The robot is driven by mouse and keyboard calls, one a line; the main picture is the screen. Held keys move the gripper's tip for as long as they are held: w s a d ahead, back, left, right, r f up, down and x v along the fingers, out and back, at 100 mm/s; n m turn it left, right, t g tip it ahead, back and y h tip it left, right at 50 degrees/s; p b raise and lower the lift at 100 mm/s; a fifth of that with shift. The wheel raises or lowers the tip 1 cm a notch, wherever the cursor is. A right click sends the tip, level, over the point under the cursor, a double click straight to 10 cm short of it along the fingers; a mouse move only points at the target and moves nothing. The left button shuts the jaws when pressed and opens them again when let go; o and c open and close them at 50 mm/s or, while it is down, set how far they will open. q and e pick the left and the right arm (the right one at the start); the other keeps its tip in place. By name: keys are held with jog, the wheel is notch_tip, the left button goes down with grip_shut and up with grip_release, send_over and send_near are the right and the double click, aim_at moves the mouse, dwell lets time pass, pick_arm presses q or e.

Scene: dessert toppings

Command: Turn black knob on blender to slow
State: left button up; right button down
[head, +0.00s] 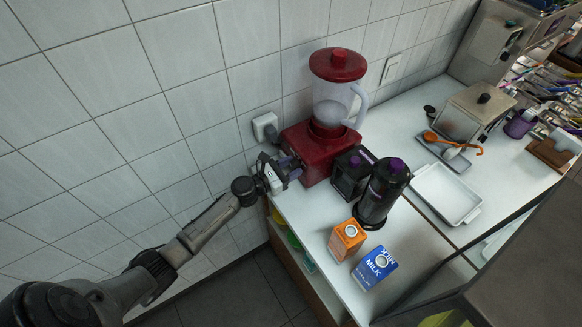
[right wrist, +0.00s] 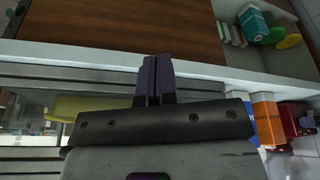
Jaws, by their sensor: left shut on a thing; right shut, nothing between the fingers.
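The red blender (head: 308,146) stands upright on the white counter against the tiled wall. It has a clear jug (head: 331,104) and a red lid. My left gripper (head: 291,166) is at the left side of its base, with the fingers closed against it. The black knob itself is hidden; the fingers cover that spot, so its setting cannot be read. In the right wrist view my right gripper (right wrist: 155,78) is shut and empty, its purple fingers together, away from the blender. A red part of the blender (right wrist: 299,118) shows at that view's right edge.
A black grinder (head: 383,190) and a small black appliance (head: 352,172) stand right of the blender. An orange carton (head: 346,240) and a blue milk carton (head: 374,268) are nearer the counter's front. A white tray (head: 447,194) lies to the right. A socket (head: 266,127) is on the wall.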

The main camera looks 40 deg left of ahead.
pick_arm(q)
jog(key=shift+c, duration=1)
jog(key=shift+m, duration=0.3)
jog(key=shift+f+m+b, duration=0.15)
jog(key=shift+m+b, duration=0.35)
jog(key=shift+m, duration=0.2)
jog(key=m+b, duration=0.1)
jog(key=m, duration=0.2)
jog(key=shift+b, duration=0.3)
jog(key=shift+m+b, duration=0.7)
jog(key=shift+m, duration=0.7)
jog(key=o, duration=0.9)
